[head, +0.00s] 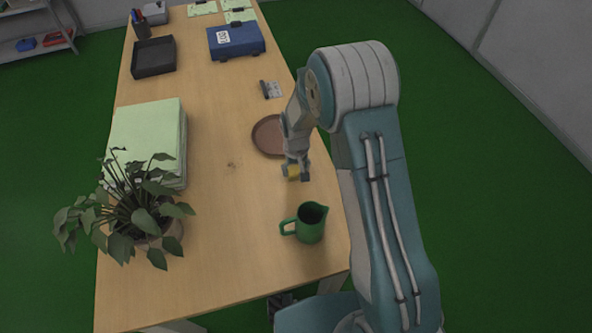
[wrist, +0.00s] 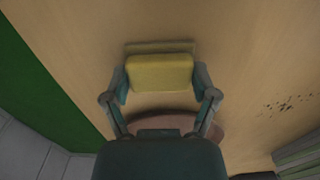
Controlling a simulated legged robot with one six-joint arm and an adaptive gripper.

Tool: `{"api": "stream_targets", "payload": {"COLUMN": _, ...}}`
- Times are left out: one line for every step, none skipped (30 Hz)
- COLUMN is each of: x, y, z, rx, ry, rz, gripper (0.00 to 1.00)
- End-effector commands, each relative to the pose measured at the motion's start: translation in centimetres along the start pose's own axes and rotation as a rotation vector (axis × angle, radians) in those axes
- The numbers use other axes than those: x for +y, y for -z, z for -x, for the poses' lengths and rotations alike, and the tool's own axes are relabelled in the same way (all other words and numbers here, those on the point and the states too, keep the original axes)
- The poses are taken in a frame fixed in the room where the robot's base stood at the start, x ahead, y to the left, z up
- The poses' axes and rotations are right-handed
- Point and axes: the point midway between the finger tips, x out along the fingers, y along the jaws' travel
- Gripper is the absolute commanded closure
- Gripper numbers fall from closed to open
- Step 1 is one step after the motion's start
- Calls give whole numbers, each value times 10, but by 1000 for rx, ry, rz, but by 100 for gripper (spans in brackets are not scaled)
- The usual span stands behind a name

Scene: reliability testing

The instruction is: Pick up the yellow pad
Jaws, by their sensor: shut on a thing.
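The yellow pad (wrist: 160,72) is between the two fingers of my gripper (wrist: 160,80) in the wrist view. The fingers touch it on its left and right sides. A darker tan strip or shadow shows along the pad's far edge. In the head view my gripper (head: 295,173) is low over the table, with a small part of the yellow pad (head: 293,171) showing between the fingers. Whether the pad touches the table or is a little above it is hard to tell.
A green jug (head: 311,224) stands near my gripper, toward the table's near end. A brown round tray (head: 266,136) lies just behind the gripper. A potted plant (head: 135,205) and green paper stack (head: 148,130) are at left. The table's middle (head: 225,215) is clear.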

Motion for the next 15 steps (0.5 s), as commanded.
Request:
{"api": "stream_targets", "payload": {"x": 0, "y": -2, "z": -2, "rx": -5, "ry": 0, "rz": 0, "gripper": 64}}
{"api": "stream_targets", "payload": {"x": 0, "y": -2, "z": -1, "rx": -5, "ry": 0, "rz": 0, "gripper": 64}}
{"api": "stream_targets", "payload": {"x": 0, "y": -2, "z": 1, "rx": -4, "ry": 0, "rz": 0, "gripper": 64}}
{"api": "stream_targets", "payload": {"x": 0, "y": -1, "z": 3, "rx": -4, "ry": 0, "rz": 0, "gripper": 64}}
{"api": "stream_targets", "payload": {"x": 0, "y": -1, "z": 5, "rx": -4, "ry": 0, "rz": 0, "gripper": 64}}
{"api": "stream_targets", "payload": {"x": 0, "y": -1, "z": 10, "rx": -2, "ry": 0, "rz": 0, "gripper": 64}}
{"api": "stream_targets", "payload": {"x": 0, "y": -1, "z": 14, "rx": -1, "ry": 0, "rz": 0, "gripper": 64}}
{"api": "stream_targets", "payload": {"x": 0, "y": -1, "z": 18, "rx": 0, "ry": 0, "rz": 0, "gripper": 64}}
{"api": "stream_targets", "payload": {"x": 0, "y": -1, "z": 26, "rx": 1, "ry": 0, "rz": 0, "gripper": 64}}
{"api": "stream_targets", "payload": {"x": 0, "y": -1, "z": 32, "rx": 1, "ry": 0, "rz": 0, "gripper": 64}}
{"api": "stream_targets", "payload": {"x": -1, "y": -5, "z": 37, "rx": 0, "ry": 0, "rz": 1, "gripper": 64}}
{"api": "stream_targets", "payload": {"x": -3, "y": -11, "z": 43, "rx": 0, "ry": 0, "rz": 1, "gripper": 64}}
{"api": "stream_targets", "payload": {"x": -4, "y": -16, "z": 49, "rx": 0, "ry": 0, "rz": 1, "gripper": 64}}
{"api": "stream_targets", "payload": {"x": -5, "y": -20, "z": 54, "rx": 1, "ry": 0, "rz": 1, "gripper": 64}}
{"api": "stream_targets", "payload": {"x": -7, "y": -26, "z": 62, "rx": 1, "ry": 0, "rz": 2, "gripper": 64}}
